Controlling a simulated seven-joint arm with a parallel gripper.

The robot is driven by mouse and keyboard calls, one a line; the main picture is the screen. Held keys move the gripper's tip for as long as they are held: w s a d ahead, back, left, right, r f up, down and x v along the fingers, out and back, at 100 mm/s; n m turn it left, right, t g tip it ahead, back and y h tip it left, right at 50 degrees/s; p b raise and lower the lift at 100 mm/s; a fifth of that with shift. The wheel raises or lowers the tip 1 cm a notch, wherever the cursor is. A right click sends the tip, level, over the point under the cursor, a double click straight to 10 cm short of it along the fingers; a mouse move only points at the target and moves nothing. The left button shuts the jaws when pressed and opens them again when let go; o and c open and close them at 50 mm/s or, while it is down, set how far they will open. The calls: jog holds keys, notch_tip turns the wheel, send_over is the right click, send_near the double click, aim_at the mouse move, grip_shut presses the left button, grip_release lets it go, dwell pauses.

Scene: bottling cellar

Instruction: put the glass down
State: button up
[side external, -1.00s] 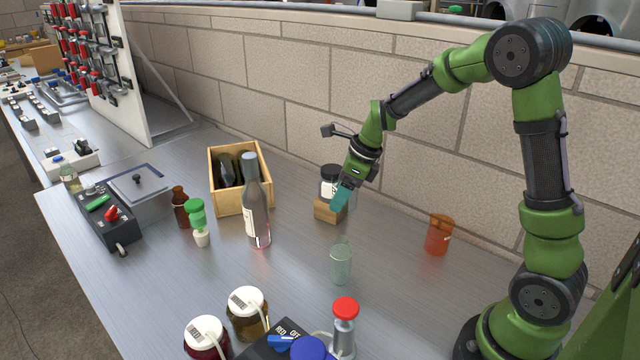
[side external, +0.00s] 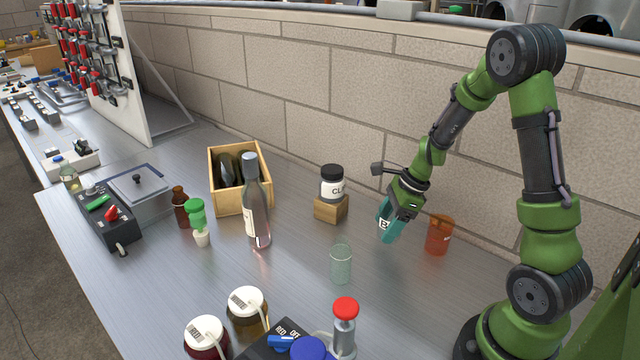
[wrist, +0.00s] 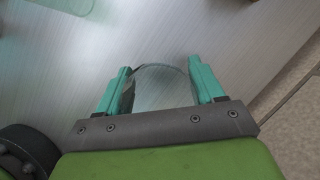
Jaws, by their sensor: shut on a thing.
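My gripper (side external: 387,228) is shut on a clear glass (wrist: 160,85); its round rim shows between the two teal fingers in the wrist view. In the side external view the held glass is mostly hidden by the fingers, and a small white patch with dark marks shows there. The gripper is low over the bare metal table, tilted, just left of an orange beaker. I cannot tell whether the held glass touches the table. Another clear greenish glass (side external: 341,265) stands upright on the table, to the left and nearer the camera.
A black-lidded jar (side external: 332,184) stands on a wooden block (side external: 331,208) left of my gripper. The orange beaker (side external: 439,236) is close on the right. A tall bottle (side external: 256,215) and a wooden crate (side external: 242,204) stand farther left. Bare table (side external: 400,300) lies in front.

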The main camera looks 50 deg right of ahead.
jog(key=shift+f, duration=1)
jog(key=shift+f, duration=0.1)
jog(key=o, duration=1.1)
jog(key=shift+c, duration=0.2)
jog(key=v, duration=1.2)
jog(key=s+a+r+n+t, duration=0.1)
jog(key=s+a+r+n, duration=0.1)
jog(key=a+r+n, duration=0.2)
jog(key=s+a+r+n+t, duration=0.1)
jog(key=s+a+r+n, duration=0.1)
jog(key=a+n, duration=0.7)
jog(key=s+a+r+n+t+h, duration=0.1)
jog(key=a+r+n, duration=0.4)
jog(key=n, duration=0.5)
jog(key=shift+s+a+r+t, duration=0.4)
jog(key=shift+s+a, duration=0.35)
jog(key=shift+a, duration=0.3)
